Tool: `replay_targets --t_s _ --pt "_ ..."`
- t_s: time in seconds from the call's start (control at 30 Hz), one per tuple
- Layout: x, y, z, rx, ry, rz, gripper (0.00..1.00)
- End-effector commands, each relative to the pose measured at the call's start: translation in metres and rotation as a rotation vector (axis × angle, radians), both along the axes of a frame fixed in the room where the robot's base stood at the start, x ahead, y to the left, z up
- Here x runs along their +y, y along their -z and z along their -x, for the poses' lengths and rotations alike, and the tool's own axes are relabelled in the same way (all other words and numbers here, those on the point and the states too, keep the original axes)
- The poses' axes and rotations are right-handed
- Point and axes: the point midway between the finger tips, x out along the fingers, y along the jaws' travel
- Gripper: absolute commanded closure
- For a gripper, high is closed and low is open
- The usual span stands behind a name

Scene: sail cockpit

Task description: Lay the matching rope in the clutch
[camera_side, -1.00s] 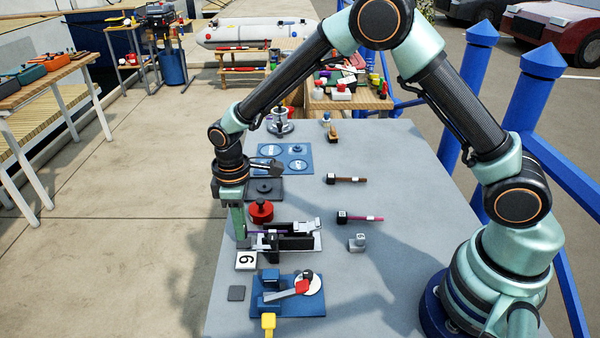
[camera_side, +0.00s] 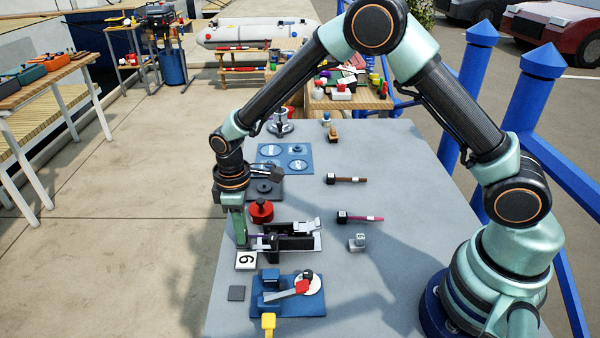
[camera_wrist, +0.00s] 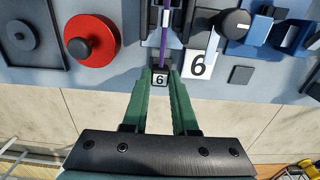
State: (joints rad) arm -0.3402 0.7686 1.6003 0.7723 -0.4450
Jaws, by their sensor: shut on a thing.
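My gripper (camera_wrist: 160,72) is shut on the dark block-shaped end of a purple rope (camera_wrist: 164,45); that end bears a white 6 label. The rope runs straight away from the fingers, between the dark side walls of the clutch (camera_wrist: 185,20), in the wrist view. Whether it rests on the clutch floor cannot be told. In the side view my gripper (camera_side: 241,240) is low at the table's left edge, at the left end of the clutch (camera_side: 290,242).
A pink rope (camera_side: 365,218) and a brown rope (camera_side: 350,180) lie to the right, with a grey numbered block (camera_side: 358,243). A red round piece (camera_side: 261,211) stands close behind the clutch. A blue lever fixture (camera_side: 290,295) stands in front. The table's right middle is clear.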

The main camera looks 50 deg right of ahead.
Motion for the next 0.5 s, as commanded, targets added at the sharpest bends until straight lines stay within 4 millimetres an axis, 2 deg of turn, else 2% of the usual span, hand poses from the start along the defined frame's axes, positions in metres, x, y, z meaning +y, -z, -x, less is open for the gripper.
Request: replay_targets --t_s 0.3,0.33,0.4,0.43,0.5 --pt "-0.0001 0.0075 0.0002 0.0 0.0 0.0 1.0" --pt "-0.0001 0.0076 0.0001 0.0 0.0 0.0 0.7" --pt "0.0 0.0072 0.0 0.0 0.0 0.0 0.43" --pt "0.0 0.0072 0.0 0.0 0.0 0.0 0.39" --pt "0.0 0.0072 0.0 0.0 0.0 0.0 0.39"
